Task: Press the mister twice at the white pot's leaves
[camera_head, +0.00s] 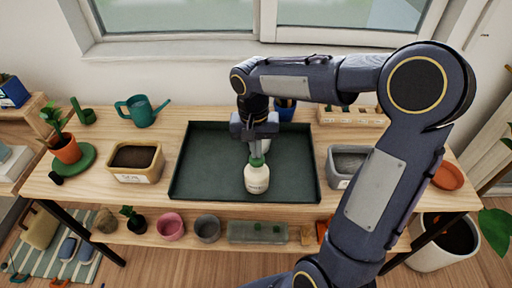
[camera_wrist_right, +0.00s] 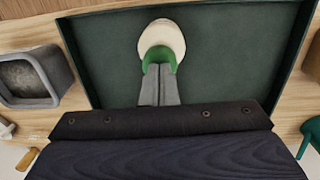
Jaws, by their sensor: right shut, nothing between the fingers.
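The mister, a cream-white bottle (camera_head: 257,179) with a green top, stands upright in the dark green tray (camera_head: 197,165). It also shows in the wrist view (camera_wrist_right: 161,37). My right gripper (camera_head: 257,157) is shut with nothing between its fingers, and its tips are at the mister's green top; I cannot tell whether they touch it. The fingers also show in the wrist view (camera_wrist_right: 160,72). A large white pot (camera_head: 432,256) stands on the floor at the right, with green leaves (camera_head: 495,231) at the picture's edge. My left gripper is not in view.
On the table are a tan planter (camera_head: 135,176), a teal watering can (camera_head: 141,111), a grey planter (camera_head: 338,177) and a terracotta saucer (camera_head: 448,176). A whitish thing behind my gripper is mostly hidden. The lower shelf holds small pots. The tray's left part is clear.

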